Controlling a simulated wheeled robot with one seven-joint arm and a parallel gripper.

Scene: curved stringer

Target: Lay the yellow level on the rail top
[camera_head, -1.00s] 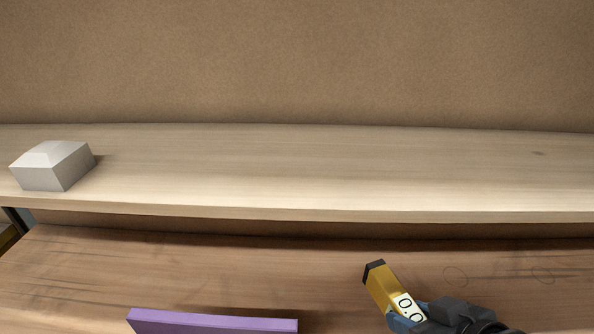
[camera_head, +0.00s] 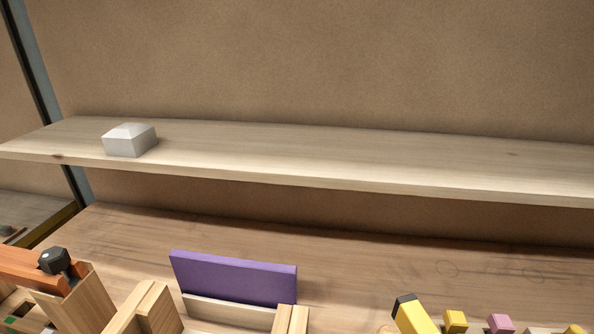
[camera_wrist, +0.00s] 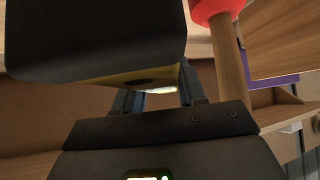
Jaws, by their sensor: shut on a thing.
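The yellow level (camera_head: 413,318), with a black end cap, shows at the bottom edge of the head view, tilted; its lower part is cut off. In the wrist view its yellow side (camera_wrist: 140,76) lies between the blue fingers of my gripper (camera_wrist: 158,92), which is shut on it. A large dark shape above the fingers hides much of that view. My gripper is not visible in the head view. I cannot tell for sure which piece is the rail; light wooden pieces (camera_head: 150,308) stand at the lower left.
A purple board (camera_head: 235,278) stands in front of a pale shelf (camera_head: 330,168) holding a grey-white block (camera_head: 130,140). A reddish-brown piece with a black knob (camera_head: 54,261) is at lower left. Yellow (camera_head: 455,321) and pink (camera_head: 501,323) blocks line the lower right. A red-ended wooden handle (camera_wrist: 230,65) is near my gripper.

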